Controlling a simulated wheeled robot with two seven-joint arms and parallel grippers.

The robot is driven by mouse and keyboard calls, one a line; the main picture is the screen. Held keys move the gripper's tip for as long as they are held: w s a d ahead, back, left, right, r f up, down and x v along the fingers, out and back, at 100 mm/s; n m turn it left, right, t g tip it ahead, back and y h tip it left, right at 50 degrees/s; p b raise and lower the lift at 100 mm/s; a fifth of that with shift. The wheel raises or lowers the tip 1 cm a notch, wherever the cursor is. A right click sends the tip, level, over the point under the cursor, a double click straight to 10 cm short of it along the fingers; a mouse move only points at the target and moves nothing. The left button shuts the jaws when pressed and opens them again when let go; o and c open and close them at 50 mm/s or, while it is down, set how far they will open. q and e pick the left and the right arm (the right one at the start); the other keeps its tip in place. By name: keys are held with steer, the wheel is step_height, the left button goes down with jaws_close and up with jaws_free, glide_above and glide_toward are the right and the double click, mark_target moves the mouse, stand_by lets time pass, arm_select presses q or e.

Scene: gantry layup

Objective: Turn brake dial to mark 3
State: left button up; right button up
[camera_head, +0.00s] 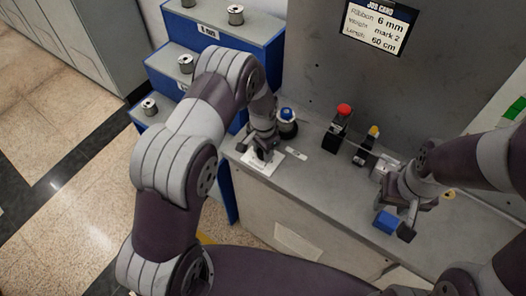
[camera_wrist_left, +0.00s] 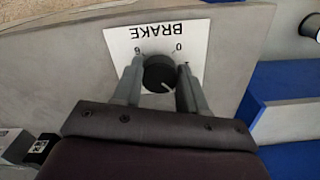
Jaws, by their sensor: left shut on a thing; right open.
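The brake dial (camera_wrist_left: 159,73) is a black round knob with a white pointer line, on a white plate (camera_wrist_left: 122,42) lettered BRAKE. In the left wrist view the plate reads upside down, with 6 and 0 legible; the other marks are hidden or too small. The pointer slants towards the lower right of that view. My left gripper (camera_wrist_left: 160,85) has one finger on each side of the dial and is shut on it. In the head view my left gripper (camera_head: 264,153) is over the white plate (camera_head: 257,166). My right gripper (camera_head: 407,213) is open at the right of the bench.
The grey bench (camera_head: 330,185) also carries a blue-topped spool (camera_head: 287,122), a red-topped post (camera_head: 341,118) and a yellow-topped post (camera_head: 370,137). A blue block (camera_head: 386,222) is beside my right gripper. Blue steps (camera_head: 260,40) hold spools. A job card (camera_head: 379,25) says mark 2.

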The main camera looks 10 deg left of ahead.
arm_select(q)
steer(key=m+b, duration=0.1)
steer(key=m, duration=0.3)
steer(key=shift+w+m+b, duration=0.1)
steer(key=shift+m+b, duration=0.2)
steer(key=shift+m, duration=1.5)
steer(key=o, duration=1.1)
steer(key=shift+c, duration=0.2)
step_height(320, 180, up, 13)
steer(key=b, duration=0.2)
steer(key=shift+f, duration=0.15)
